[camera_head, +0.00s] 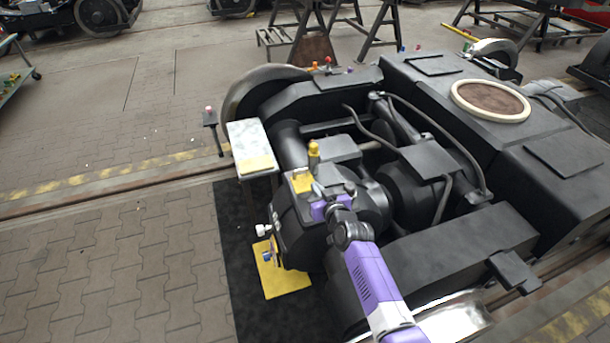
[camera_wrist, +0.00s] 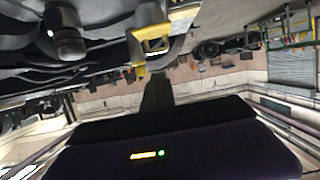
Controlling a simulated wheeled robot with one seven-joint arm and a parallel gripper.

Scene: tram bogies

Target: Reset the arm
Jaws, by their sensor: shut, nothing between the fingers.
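My arm (camera_head: 370,272), purple and grey, reaches up from the lower edge of the head view over the near end of the black bogie (camera_head: 450,235). Its outer end is beside the gearbox-like housing, and I cannot make out the fingers there. In the wrist view my gripper (camera_wrist: 157,82) shows as narrow dark fingers, shut and empty, beyond a dark body with a small lit indicator. Yellow-edged parts (camera_wrist: 155,42) appear above the fingertips in that view. I cannot tell whether the gripper touches anything.
A small stand (camera_head: 248,139) with a pale top is left of the bogie. A yellow fitting (camera_head: 313,155) rises near my arm's end. A yellow plate (camera_head: 282,271) lies low beside the housing, near a dark mat (camera_head: 232,235). Paved floor (camera_head: 110,265) is clear at left.

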